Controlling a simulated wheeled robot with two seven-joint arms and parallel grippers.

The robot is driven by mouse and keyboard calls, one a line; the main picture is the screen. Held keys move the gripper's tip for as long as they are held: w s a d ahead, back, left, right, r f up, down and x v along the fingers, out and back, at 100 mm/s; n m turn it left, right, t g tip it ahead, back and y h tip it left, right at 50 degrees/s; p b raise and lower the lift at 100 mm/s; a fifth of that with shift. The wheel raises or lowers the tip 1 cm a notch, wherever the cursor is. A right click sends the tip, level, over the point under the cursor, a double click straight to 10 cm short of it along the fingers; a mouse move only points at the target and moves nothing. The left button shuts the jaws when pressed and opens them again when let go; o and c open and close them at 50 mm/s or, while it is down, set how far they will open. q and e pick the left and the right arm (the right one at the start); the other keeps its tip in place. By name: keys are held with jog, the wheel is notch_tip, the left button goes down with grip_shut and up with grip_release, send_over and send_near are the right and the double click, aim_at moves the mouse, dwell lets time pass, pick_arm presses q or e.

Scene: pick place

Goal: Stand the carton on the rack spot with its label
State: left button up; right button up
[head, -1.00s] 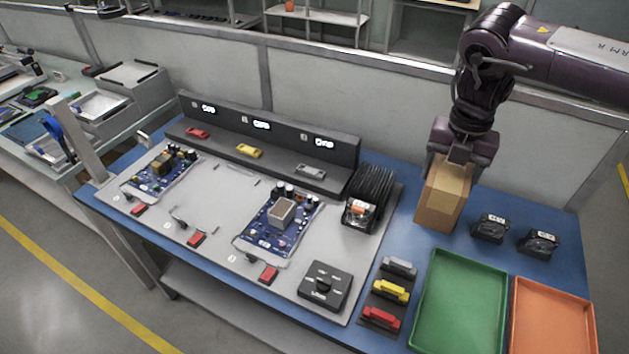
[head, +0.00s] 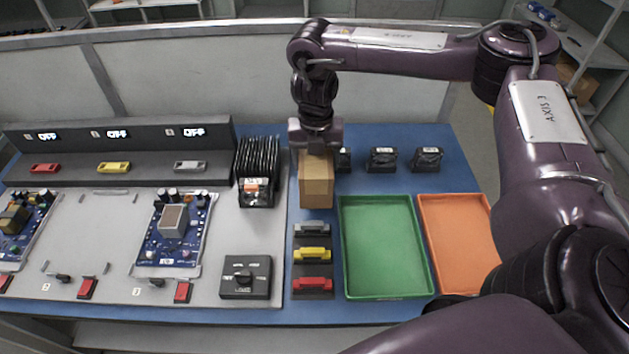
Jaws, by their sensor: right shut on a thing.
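The carton (head: 316,186) is a plain brown box, upright at the middle of the blue table, with no label that I can make out on it. My right gripper (head: 316,150) is above it, pointing down and shut on its top. I cannot tell whether its base touches the table. I cannot make out a labelled rack spot; a grey shelf rack (head: 607,52) shows at the upper right. My left gripper is not in view.
Black fan units (head: 382,160) stand right of the carton, one partly hidden by it. A green tray (head: 344,250) and orange tray (head: 430,215) lie in front right. A finned black unit (head: 258,165) stands close left. Coloured handles (head: 312,254) lie in front. My arm covers the right side.

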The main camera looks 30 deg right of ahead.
jog(key=shift+f, duration=0.5)
jog(key=shift+w+f, duration=0.1)
jog(key=shift+f, duration=0.6)
notch_tip(320, 180, down, 3)
jog(key=shift+f+p, duration=0.2)
jog(key=shift+p, duration=0.1)
jog(key=shift+f, duration=0.2)
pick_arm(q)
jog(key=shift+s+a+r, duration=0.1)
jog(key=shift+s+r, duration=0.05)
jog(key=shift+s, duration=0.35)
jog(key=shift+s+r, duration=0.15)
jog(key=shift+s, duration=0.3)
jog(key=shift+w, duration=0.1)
pick_arm(e)
jog(key=shift+a+f, duration=0.1)
jog(key=shift+f, duration=0.05)
jog(key=o, duration=1.2)
jog(key=shift+o, duration=0.4)
